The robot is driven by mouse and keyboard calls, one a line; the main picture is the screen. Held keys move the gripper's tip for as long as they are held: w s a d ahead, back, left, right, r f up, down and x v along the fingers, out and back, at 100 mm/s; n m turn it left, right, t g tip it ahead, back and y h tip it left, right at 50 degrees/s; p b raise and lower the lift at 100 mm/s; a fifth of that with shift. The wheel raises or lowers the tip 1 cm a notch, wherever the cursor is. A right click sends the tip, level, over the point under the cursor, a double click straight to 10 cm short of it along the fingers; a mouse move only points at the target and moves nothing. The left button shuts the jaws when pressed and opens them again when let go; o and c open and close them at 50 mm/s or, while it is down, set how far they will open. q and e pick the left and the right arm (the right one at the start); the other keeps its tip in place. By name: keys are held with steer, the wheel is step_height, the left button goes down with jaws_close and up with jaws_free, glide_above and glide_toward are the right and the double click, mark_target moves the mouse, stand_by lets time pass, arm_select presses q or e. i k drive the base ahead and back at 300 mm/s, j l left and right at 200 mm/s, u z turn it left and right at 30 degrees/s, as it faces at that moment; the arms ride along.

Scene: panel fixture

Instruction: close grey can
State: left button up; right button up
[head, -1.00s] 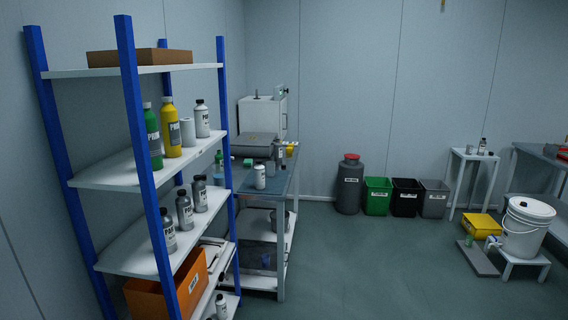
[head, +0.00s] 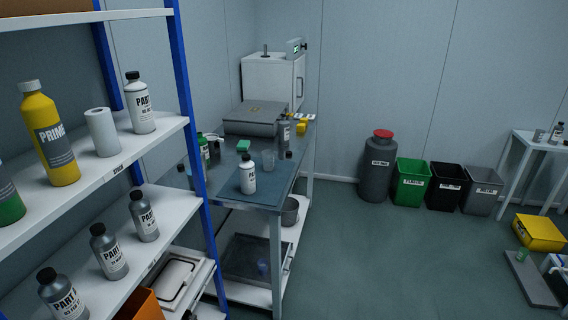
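A grey can (head: 376,170) with a rounded shoulder and a white label stands on the floor against the back wall, right of the workbench. Its red lid (head: 383,134) is at the top of the can; at this size I cannot tell whether it is fully seated or slightly raised. A grey open-topped bin (head: 482,192) also stands in the same row at the right. Neither of my grippers is in view.
A green bin (head: 411,183) and a black bin (head: 447,186) stand between them. A blue-posted shelf (head: 190,120) with bottles fills the left. A workbench (head: 276,195) stands beyond it. A yellow box (head: 540,232) lies at right. The middle floor is clear.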

mark_target(283, 124)
steer(key=i+l, duration=0.25)
steer(key=i, duration=0.2)
steer(key=u, duration=0.35)
steer(key=i+l+u, duration=0.15)
steer(key=l+u, duration=0.15)
steer(key=i+l+u, duration=0.1)
steer(key=l+u, duration=0.15)
steer(key=l, duration=0.25)
steer(key=l+u, duration=0.3)
steer(key=i+l, duration=0.1)
steer(key=l, duration=0.55)
steer(key=i+l, duration=0.1)
steer(key=l, duration=0.6)
steer(key=j+u, duration=0.05)
